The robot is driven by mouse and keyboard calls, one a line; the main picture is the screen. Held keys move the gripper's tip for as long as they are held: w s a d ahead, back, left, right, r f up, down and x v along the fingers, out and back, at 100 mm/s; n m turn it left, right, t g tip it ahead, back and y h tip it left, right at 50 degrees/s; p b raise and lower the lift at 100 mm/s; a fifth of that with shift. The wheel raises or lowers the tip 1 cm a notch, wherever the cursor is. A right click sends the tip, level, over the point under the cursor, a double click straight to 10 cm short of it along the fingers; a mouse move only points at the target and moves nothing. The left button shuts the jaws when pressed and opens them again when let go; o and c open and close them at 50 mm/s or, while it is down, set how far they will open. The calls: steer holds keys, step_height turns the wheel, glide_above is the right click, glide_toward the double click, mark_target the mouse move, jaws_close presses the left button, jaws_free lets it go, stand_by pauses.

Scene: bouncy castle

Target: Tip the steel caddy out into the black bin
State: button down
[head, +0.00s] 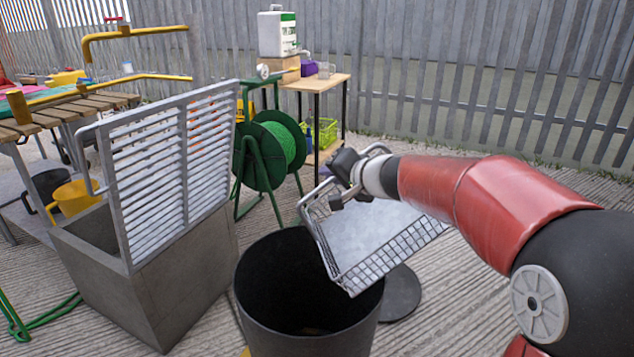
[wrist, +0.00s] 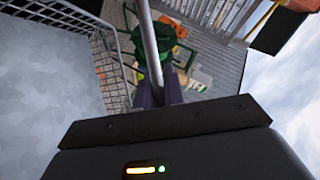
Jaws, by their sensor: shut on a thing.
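The steel caddy (head: 385,240) is a shallow wire-sided basket with a flat metal floor, held over the right part of the black bin's mouth. It is steeply tilted, its lower left end hanging over the opening. Its visible floor looks bare. My gripper (head: 345,178) is shut on the caddy's handle at the top; in the wrist view the fingers (wrist: 158,92) close on the pale handle bar, with the caddy's floor (wrist: 50,85) to the left. The black bin (head: 308,325) stands upright on the ground, open at the top. Its dark inside shows something faint at the bottom that I cannot make out.
A grey stone sink (head: 150,285) with an upright slatted rack (head: 165,170) stands left of the bin. A green hose reel (head: 270,152) and a small table (head: 318,82) are behind. A dark round lid (head: 402,295) lies right of the bin. Decking ground is clear at right.

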steer(key=w+d+f+m+y+b, duration=0.25)
steer(key=d+f+m+b, duration=0.2)
steer(key=d+b, duration=0.4)
steer(key=shift+m+t+y, duration=0.25)
steer(key=shift+t+y, duration=0.15)
steer(key=shift+y, duration=0.15)
steer(key=shift+w+a+r, duration=0.1)
steer(key=shift+a+r, duration=0.05)
steer(key=shift+r, duration=1.05)
steer(key=shift+a+r, duration=0.15)
steer(key=shift+r, duration=1)
steer(key=shift+d, duration=0.1)
